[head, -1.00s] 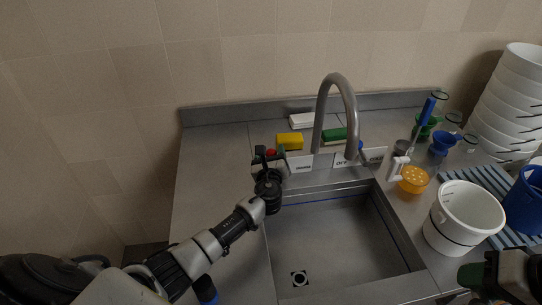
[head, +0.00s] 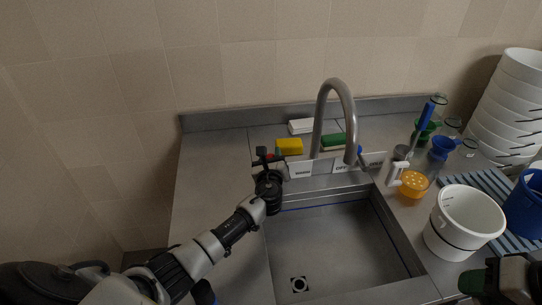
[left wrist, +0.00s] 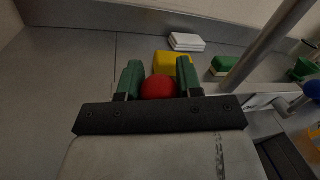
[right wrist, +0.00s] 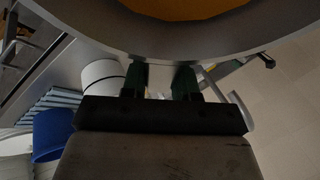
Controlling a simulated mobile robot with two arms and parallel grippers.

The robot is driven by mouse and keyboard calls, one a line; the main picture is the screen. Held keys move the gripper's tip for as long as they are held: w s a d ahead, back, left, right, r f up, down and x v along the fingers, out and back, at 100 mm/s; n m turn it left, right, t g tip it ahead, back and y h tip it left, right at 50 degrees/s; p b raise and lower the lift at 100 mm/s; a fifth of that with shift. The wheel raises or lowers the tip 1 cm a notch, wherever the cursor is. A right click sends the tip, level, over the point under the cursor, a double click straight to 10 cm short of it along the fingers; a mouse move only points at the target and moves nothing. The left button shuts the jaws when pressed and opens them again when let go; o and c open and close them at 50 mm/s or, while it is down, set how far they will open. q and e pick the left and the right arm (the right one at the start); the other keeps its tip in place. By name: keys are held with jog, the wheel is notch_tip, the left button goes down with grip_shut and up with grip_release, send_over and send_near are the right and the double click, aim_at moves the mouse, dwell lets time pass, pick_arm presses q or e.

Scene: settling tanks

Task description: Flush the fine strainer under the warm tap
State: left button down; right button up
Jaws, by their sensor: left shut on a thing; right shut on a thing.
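My left gripper (head: 268,158) is at the back left of the sink, beside the plate marked WARM (head: 300,170). In the left wrist view its green fingers (left wrist: 158,85) are shut on a red knob (left wrist: 158,88). The grey curved tap (head: 346,100) rises behind the sink (head: 335,245); I see no water from its spout. My right gripper (head: 478,280) is at the lower right of the head view. In the right wrist view a broad grey rim with orange inside (right wrist: 185,8), possibly the fine strainer, lies close against its fingers (right wrist: 160,80). The grip point is hidden.
A white bucket (head: 438,240) stands right of the sink, near a blue container (head: 525,205) and a striped rack (head: 490,183). An orange perforated piece (head: 412,184) and a blue funnel (head: 438,150) stand behind. Yellow (head: 289,146) and green (head: 333,142) sponges lie by the tap. The basin is empty.

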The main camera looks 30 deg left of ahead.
notch_tip(320, 180, up, 2)
jog(key=shift+r+p, duration=0.25)
jog(key=shift+p, duration=0.8)
jog(key=shift+r, duration=0.25)
pick_arm(q)
jog(key=shift+w+d+r+m+g, duration=0.3)
jog(key=shift+w+d+m, duration=0.3)
jog(key=shift+m, duration=0.4)
jog(key=shift+s+d, duration=0.1)
jog(key=c, duration=0.8)
grip_release()
jog(key=shift+o, duration=0.2)
jog(key=shift+s, duration=0.1)
jog(key=shift+s+d, duration=0.2)
jog(key=shift+s, duration=0.1)
pick_arm(e)
jog(key=shift+f, duration=0.1)
pick_arm(q)
jog(key=b+v, duration=0.1)
jog(key=v, duration=1)
pick_arm(e)
jog(key=shift+f, duration=0.85)
